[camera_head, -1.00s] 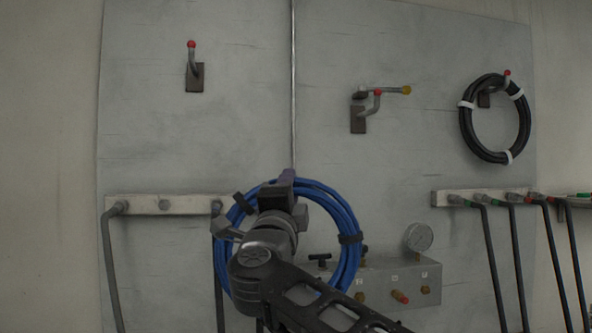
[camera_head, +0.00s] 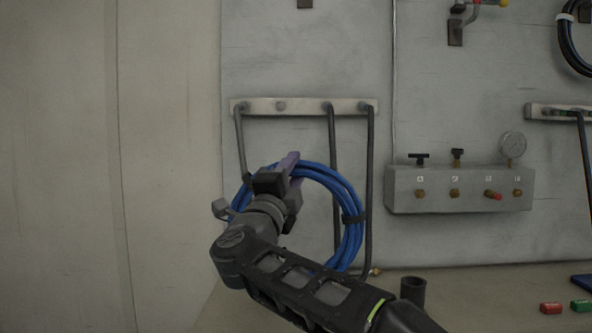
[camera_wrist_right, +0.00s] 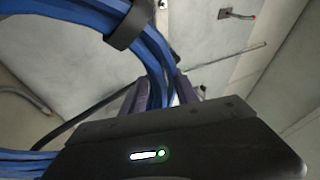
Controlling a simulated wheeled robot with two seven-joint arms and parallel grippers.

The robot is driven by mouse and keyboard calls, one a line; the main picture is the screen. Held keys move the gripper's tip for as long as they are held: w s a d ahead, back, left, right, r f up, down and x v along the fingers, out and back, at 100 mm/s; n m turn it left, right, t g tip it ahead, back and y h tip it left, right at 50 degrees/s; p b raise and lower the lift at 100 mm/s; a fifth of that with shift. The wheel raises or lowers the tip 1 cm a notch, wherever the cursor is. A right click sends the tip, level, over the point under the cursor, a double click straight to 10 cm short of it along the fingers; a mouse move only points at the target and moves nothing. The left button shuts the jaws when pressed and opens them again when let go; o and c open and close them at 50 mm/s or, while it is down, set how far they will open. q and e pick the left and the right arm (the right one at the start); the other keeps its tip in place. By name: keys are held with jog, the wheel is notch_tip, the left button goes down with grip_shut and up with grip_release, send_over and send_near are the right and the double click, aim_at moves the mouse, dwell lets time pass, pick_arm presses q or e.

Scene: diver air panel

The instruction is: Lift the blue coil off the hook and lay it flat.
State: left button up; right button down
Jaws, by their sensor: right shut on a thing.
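The blue coil (camera_head: 352,205) is a ring of several blue hose turns with a black band on its right side. My right gripper (camera_head: 290,163) is shut on the top of the coil, which hangs upright from it, off any hook and in front of the panel. In the right wrist view the blue strands (camera_wrist_right: 158,75) run between the two purple fingers (camera_wrist_right: 160,95). My arm hides the coil's lower left. A hook (camera_head: 459,20) with a red tip is at the top edge, cut off. My left gripper is not in view.
A bench top (camera_head: 450,285) runs below the panel. A black cup (camera_head: 413,291), a red block (camera_head: 551,308) and a green block (camera_head: 581,306) stand on it. A valve box (camera_head: 460,190) with a gauge is at right. A black coil (camera_head: 572,45) hangs upper right.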

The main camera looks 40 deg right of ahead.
jog(key=shift+s+r, duration=0.1)
dwell(0.3)
notch_tip(320, 180, down, 9)
jog(key=b, duration=0.7)
jog(key=shift+b, duration=0.4)
dwell(0.3)
jog(key=w+d+f+n+g+y+p, duration=0.1)
jog(key=w+d+p, duration=0.3)
jog(key=p, duration=0.6)
jog(key=shift+w+y, duration=0.55)
jog(key=shift+y, duration=0.35)
